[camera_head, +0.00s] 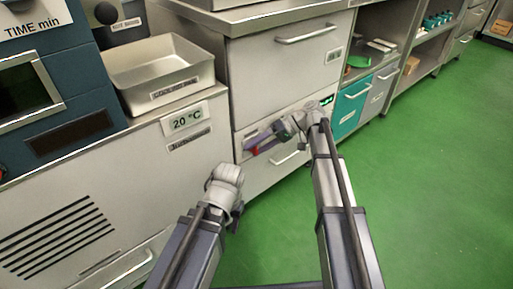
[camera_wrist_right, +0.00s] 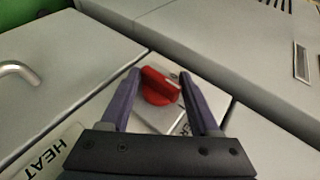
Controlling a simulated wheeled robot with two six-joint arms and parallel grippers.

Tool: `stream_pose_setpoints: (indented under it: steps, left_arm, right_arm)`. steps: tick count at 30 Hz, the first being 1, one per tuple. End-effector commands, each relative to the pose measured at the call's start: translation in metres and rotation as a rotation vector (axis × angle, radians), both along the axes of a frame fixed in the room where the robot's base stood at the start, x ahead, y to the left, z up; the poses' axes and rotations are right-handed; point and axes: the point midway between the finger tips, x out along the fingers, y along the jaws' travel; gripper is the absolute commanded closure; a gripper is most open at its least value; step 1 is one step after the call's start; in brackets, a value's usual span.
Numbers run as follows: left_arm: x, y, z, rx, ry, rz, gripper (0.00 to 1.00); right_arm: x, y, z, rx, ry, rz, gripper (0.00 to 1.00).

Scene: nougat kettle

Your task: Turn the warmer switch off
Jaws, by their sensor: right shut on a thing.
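The warmer switch is a red knob (camera_wrist_right: 160,86) on a pale label plate (camera_wrist_right: 150,119) on the grey cabinet front. A bit of the red knob also shows in the head view (camera_head: 255,151). My right gripper (camera_wrist_right: 160,76) has its purple fingers on either side of the knob and is shut on it; in the head view the gripper (camera_head: 258,143) is at the cabinet front. The lettering on the plate is partly hidden. My left arm's wrist (camera_head: 228,180) is low, left of the right arm; its fingers are not clear.
A sign reading HEAT (camera_wrist_right: 45,155) is at the lower left of the wrist view. A drawer handle (camera_head: 306,33) is above the gripper. A metal tray (camera_head: 160,70) stands on the counter at left. A teal drawer (camera_head: 349,108) is at right. The green floor (camera_head: 440,170) is clear.

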Motion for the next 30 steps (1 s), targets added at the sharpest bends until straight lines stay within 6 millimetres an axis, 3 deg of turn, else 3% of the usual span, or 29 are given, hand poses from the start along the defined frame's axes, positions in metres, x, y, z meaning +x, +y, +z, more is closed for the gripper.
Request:
stream_pose_setpoints:
  steps: [4, 30]
  left_arm:
    - [0.0, 0.0, 0.0, 0.0, 0.0, 0.0, 0.54]
    - [0.0, 0.0, 0.0001, 0.0, 0.0, 0.0, 0.54]
  right_arm:
    - [-0.0001, -0.0002, -0.0002, -0.001, 0.0, 0.0, 0.93]
    - [-0.0001, -0.0004, -0.0003, -0.002, -0.001, 0.0, 0.93]
